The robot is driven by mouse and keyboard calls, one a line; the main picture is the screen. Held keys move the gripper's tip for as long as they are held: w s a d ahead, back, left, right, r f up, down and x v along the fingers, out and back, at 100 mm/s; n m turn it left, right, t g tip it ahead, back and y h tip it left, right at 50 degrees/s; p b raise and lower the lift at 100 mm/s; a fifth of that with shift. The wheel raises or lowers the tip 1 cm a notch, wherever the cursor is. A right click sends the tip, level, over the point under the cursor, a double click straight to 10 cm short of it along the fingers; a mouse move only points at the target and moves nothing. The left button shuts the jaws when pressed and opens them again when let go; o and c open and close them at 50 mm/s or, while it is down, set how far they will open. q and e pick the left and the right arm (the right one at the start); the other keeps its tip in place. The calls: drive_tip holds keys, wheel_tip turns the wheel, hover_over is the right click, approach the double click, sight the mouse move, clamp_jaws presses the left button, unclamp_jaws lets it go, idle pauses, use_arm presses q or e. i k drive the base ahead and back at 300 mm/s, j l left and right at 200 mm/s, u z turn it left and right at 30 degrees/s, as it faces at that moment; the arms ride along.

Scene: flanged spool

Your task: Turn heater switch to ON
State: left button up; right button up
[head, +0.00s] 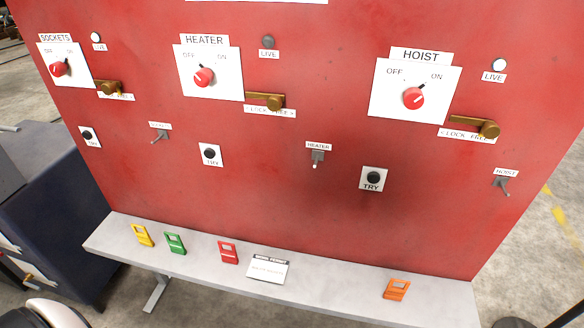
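The heater switch (204,77) is a round red knob on a white plate marked OFF at upper left and ON at upper right. Its small dark tip leans up and left, toward OFF. The heater LIVE lamp (268,42) above right of it is dark grey. A brass lock lever (268,100) lies to the right, above a label reading LOCK FREE. A HEATER toggle (317,158) and a black TRY button (210,154) sit lower on the panel. Neither of my grippers is in view.
The red panel (280,200) also carries the sockets knob (59,69) and hoist knob (414,98), with pale lamps. A grey shelf (330,283) below holds yellow, green, red and orange tags and a white card (267,270). Space before the panel face looks clear.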

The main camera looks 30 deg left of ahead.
sight(203, 77)
drive_tip(key=u, duration=1.35)
